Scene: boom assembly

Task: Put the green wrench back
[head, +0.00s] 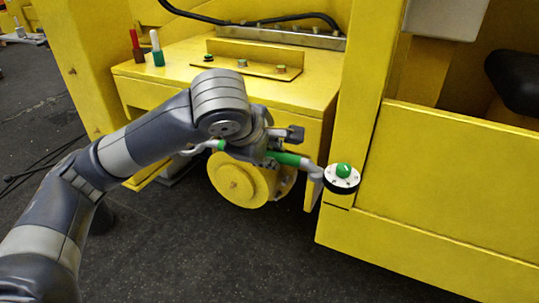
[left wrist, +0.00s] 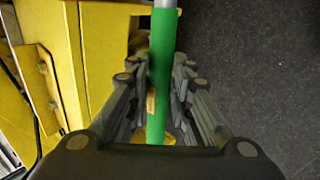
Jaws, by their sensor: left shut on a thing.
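The green wrench (head: 288,159) has a green handle and grey ends. My left gripper (head: 281,146) is shut on its handle, in front of the yellow machine. In the left wrist view the green handle (left wrist: 160,75) runs lengthwise between the two fingers (left wrist: 160,85). In the head view the wrench's grey right end reaches a round black-and-white disc with a green knob (head: 343,171); I cannot tell whether they are joined or only overlap. Part of the handle is hidden behind the gripper. My right gripper is not in view.
On the yellow machine's ledge (head: 180,85), a red-handled tool (head: 137,48) and a green one with a white top (head: 157,50) stand upright at the left. A raised plate with bolts (head: 243,65) lies behind. A yellow wheel (head: 238,182) sits below. Dark floor lies free in front.

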